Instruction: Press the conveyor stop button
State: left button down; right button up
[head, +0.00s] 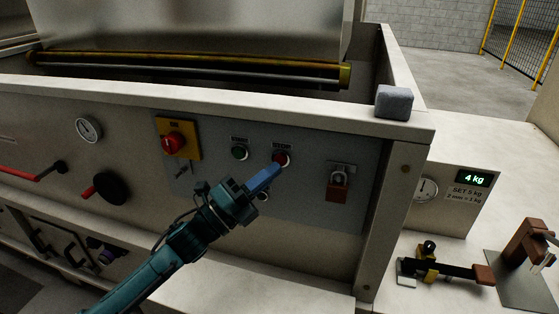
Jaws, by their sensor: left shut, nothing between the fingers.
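The red stop button (281,158) sits on the grey control panel (310,205), under a small label that seems to read STOP. My left gripper (274,169) is shut and empty. Its blue fingertips are at the lower edge of the stop button and hide part of it. I cannot tell whether they touch it or whether the button is pushed in. My right gripper is out of view.
A green button (239,152) is left of the stop button. A grey block (394,101) rests on the ledge. A display (474,178) reads 4 kg.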

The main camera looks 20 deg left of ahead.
pick_arm(q)
jog(key=s+p, duration=0.1)
jog(key=s, duration=0.4)
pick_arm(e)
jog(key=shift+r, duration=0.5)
pick_arm(q)
jog(key=shift+f, duration=0.1)
jog(key=s+f+n+g+y+p, duration=0.2)
jog(key=s+f+n+y, duration=0.4)
jog(key=f+n, duration=0.6)
jog(key=s+f+n+g+y+p, duration=0.3)
jog(key=s+f+n+y, duration=0.3)
jog(key=s+f+n, duration=0.4)
jog(key=f+n+g, duration=0.1)
jog(key=f+n, duration=0.1)
jog(key=n, duration=0.3)
jog(key=shift+d, duration=0.35)
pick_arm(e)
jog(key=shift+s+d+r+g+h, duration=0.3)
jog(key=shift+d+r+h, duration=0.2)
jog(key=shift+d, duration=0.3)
pick_arm(q)
jog(key=shift+s, duration=0.1)
